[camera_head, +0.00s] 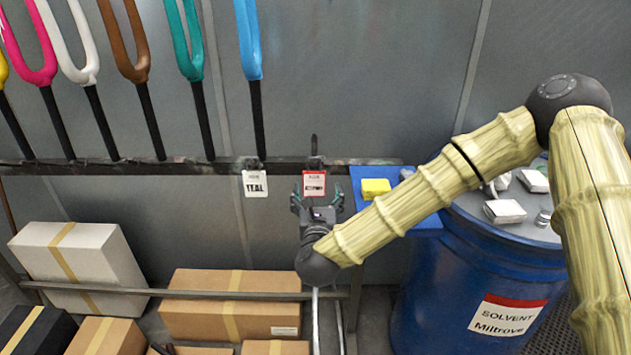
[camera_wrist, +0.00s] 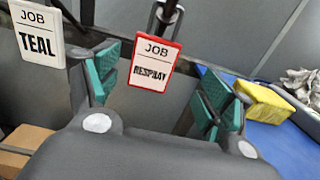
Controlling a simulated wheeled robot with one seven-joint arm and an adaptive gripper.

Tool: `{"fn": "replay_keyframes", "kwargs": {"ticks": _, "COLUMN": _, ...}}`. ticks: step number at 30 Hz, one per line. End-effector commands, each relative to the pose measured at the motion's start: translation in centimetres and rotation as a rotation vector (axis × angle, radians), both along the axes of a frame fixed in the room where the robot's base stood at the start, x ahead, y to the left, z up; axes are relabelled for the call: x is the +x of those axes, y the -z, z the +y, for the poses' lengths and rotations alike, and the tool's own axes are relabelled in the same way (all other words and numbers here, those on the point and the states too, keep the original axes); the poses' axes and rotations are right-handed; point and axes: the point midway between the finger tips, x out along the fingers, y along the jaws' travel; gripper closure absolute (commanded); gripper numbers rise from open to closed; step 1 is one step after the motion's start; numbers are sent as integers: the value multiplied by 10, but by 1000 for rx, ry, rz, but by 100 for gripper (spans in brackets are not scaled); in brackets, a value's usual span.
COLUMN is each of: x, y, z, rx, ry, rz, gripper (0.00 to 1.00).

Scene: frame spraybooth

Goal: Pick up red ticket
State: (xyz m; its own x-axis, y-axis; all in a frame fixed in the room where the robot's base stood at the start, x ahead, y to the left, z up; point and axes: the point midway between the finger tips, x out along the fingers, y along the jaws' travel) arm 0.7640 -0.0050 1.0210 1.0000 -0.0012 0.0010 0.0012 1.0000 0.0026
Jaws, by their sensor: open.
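The red ticket (camera_head: 314,184) is a small white card with a red border, hanging from a hook on the dark rail. In the wrist view it reads "JOB RESPRAY" (camera_wrist: 152,67) and hangs upright in front of the rail. My gripper (camera_head: 317,196) is open just in front of and slightly below it. In the wrist view my gripper's teal finger pads (camera_wrist: 160,92) stand on either side of the card with a gap on both sides. The card's lower edge shows clear of the pads; I cannot tell how deep it is between them.
A white "TEAL" ticket (camera_head: 255,184) hangs close on the left. A blue shelf (camera_head: 424,218) with a yellow sponge (camera_head: 376,188) is on the right. Bike forks (camera_head: 249,40) hang above the dark rail (camera_head: 220,168). A blue solvent drum (camera_head: 430,290) and boxes (camera_head: 230,283) stand lower down.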

Motion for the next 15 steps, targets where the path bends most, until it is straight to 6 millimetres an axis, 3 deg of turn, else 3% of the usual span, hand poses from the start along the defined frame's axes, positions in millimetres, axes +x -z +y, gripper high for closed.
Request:
{"fn": "replay_keyframes", "kwargs": {"ticks": 10, "x": 25, "y": -4, "z": 3, "rx": -3, "ry": -1, "rz": 0, "gripper": 20}}
{"fn": "replay_keyframes", "kwargs": {"ticks": 15, "x": 47, "y": -7, "z": 8, "rx": -4, "ry": 0, "rz": 0, "gripper": 20}}
